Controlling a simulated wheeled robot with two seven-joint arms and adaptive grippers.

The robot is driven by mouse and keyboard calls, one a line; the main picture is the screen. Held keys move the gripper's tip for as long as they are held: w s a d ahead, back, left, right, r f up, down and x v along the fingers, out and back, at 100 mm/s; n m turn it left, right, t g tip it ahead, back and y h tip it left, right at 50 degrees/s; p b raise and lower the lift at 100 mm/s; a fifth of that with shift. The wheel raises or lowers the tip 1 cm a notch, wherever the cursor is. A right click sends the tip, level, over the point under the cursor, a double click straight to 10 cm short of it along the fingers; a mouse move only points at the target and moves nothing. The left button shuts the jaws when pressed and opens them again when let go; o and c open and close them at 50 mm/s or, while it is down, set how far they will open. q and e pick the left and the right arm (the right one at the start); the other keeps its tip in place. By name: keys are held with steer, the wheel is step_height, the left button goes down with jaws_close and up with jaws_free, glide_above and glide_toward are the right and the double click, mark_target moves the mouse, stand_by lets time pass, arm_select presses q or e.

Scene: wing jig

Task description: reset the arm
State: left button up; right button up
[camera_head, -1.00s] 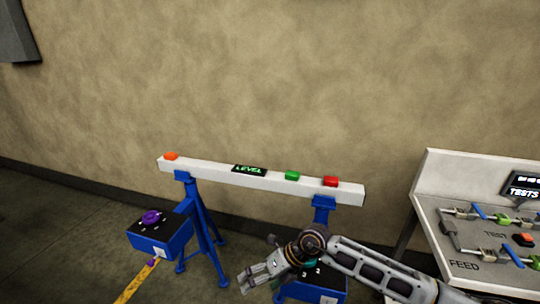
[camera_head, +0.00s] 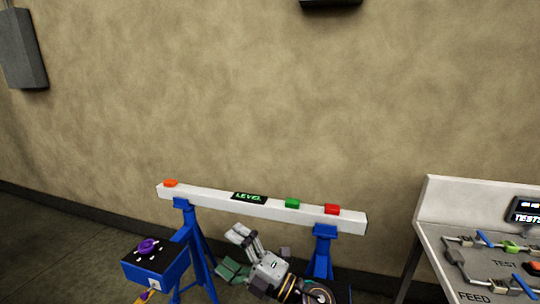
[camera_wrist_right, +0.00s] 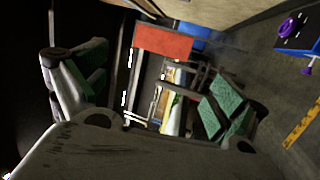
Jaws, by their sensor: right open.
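My right gripper (camera_head: 236,252) is in front of the wing jig, below its white beam (camera_head: 220,199), with its fingers pointing up and left. It is open and holds nothing. In the right wrist view its fingers, with green pads, stand apart at the left (camera_wrist_right: 75,80) and right (camera_wrist_right: 225,108). My left arm and gripper are not in view.
The beam rests on blue stands (camera_head: 197,250) and carries orange, green and red buttons and a "LEVEL" display (camera_head: 249,197). A blue box with a purple knob (camera_head: 148,246) stands at the left. A test bench (camera_head: 455,262) with pipes stands at the right.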

steer(key=w+d+m+t+h, duration=0.6)
steer(key=d+m+t+h, duration=0.4)
steer(key=m, duration=0.4)
steer(key=d+f+m+g+h, duration=0.3)
steer(key=d+f+m+h, duration=0.6)
steer(key=d, duration=0.4)
steer(key=s+d+f+m+g+h, duration=0.1)
steer(key=s+d+f+m+g, duration=0.15)
steer(key=s+f, duration=0.3)
steer(key=s+d+f+m+g, duration=0.1)
steer(key=s+d+f+g, duration=0.3)
steer(key=f, duration=0.3)
steer(key=s+d+f+m+g+y, duration=0.1)
steer(key=s+f+g, duration=0.25)
steer(key=s, duration=0.35)
steer(key=s+d+f+g, duration=0.2)
steer(key=s+f+g, duration=0.15)
steer(key=s, duration=0.35)
step_height(320, 180, down, 33)
steer(key=s, duration=0.2)
steer(key=s+d+f+g, duration=0.1)
steer(key=s+f, duration=0.9)
steer(key=s, duration=0.1)
steer(key=s+d+f+g, duration=0.1)
steer(key=s+d+f, duration=0.1)
steer(key=s+f, duration=0.8)
steer(key=shift+s+d, duration=0.3)
steer(key=shift+s, duration=0.5)
